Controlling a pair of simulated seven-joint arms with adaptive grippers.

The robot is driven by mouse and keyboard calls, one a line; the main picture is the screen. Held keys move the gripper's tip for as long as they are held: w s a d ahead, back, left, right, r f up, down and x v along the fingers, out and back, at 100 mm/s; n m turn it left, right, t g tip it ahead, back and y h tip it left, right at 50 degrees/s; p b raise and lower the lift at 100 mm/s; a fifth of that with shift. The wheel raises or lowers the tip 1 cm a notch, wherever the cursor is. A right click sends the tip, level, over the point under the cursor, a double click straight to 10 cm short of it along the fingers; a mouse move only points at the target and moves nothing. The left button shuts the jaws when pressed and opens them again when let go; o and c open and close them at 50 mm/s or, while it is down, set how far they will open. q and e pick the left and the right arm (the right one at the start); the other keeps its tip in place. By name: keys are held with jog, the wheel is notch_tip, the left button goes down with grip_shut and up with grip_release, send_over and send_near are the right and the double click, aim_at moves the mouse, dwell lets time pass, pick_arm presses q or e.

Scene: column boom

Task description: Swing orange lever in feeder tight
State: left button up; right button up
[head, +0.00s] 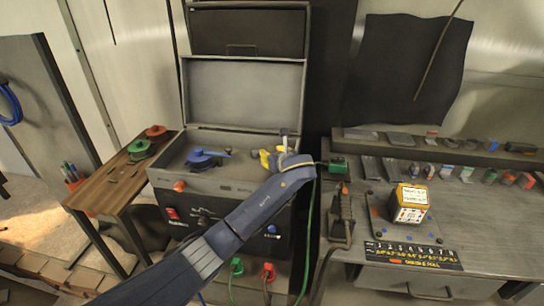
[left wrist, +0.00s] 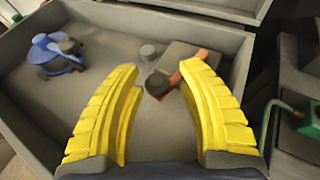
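The feeder is an open grey box (head: 168,176) on top of a machine with its lid raised; its wall also shows in the left wrist view (left wrist: 60,12). In the left wrist view, an orange lever (left wrist: 202,54) lies by a grey block, with a dark round knob (left wrist: 158,84) beside it. My left gripper (left wrist: 160,70) has yellow fingers spread apart, with the knob between them in the picture. The right finger hides part of the lever. Contact cannot be told. In the head view, the left gripper (head: 268,158) is over the box's right part and the lever is hidden. My right gripper is not in view.
A blue spool part (head: 204,159) sits in the box's left part. The raised lid (head: 243,92) stands behind. A workbench (head: 480,225) with a small labelled box (head: 410,204) is to the right. A wooden side table (head: 115,185) is to the left.

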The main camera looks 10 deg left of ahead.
pick_arm(q)
jog(key=shift+o, duration=0.7)
jog(key=shift+f, duration=0.2)
jog(key=shift+s+d, duration=0.1)
jog(key=shift+s, duration=0.1)
jog(key=v, duration=1.1)
jog(key=shift+s+r, duration=0.2)
jog(key=shift+r, duration=0.05)
jog(key=shift+o, duration=0.2)
jog(key=shift+d, duration=0.1)
